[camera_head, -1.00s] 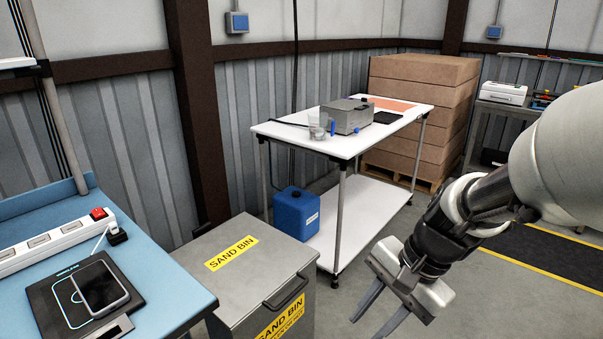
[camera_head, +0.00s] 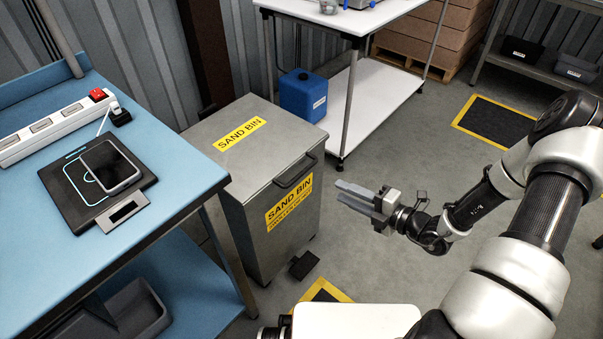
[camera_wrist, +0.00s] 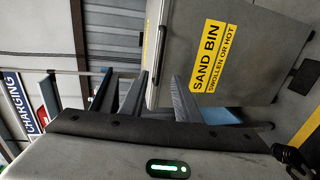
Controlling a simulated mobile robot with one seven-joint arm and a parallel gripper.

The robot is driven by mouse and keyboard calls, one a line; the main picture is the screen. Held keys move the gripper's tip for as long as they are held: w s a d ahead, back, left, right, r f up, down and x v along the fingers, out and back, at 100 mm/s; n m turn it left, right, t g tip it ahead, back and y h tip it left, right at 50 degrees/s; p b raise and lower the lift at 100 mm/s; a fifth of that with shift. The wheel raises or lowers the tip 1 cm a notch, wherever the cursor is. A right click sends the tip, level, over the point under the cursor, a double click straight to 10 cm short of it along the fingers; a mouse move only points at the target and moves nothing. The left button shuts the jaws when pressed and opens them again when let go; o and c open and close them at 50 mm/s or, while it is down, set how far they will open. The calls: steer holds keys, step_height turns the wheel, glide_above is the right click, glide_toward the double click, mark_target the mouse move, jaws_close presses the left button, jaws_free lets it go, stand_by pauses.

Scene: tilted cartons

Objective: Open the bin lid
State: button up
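The grey metal sand bin (camera_head: 255,215) stands beside the blue workbench in the head view, its flat lid (camera_head: 262,150) shut. A yellow SAND BIN label lies on the lid and another is on the front. A dark bar handle (camera_head: 296,171) runs along the lid's front edge. My gripper (camera_head: 342,192) is to the right of the bin's front, slightly below handle height, its fingers pointing at the bin. The fingers are apart with nothing between them. In the wrist view the bin (camera_wrist: 245,45) appears sideways, beyond the fingers (camera_wrist: 155,95); the handle (camera_wrist: 159,50) is near them.
The blue workbench (camera_head: 185,160) with a power strip (camera_head: 50,130) and a phone on a black pad is at left. A black pedal (camera_head: 304,264) is at the bin's foot. A white table (camera_head: 385,110) with a blue canister (camera_head: 303,95) stands behind. Floor right of the bin is clear.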

mark_target(302, 172)
steer(key=b+x, duration=0.3)
steer(key=x, duration=1.3)
steer(key=shift+a+b, duration=0.2)
steer(key=shift+b, duration=0.15)
jaws_close()
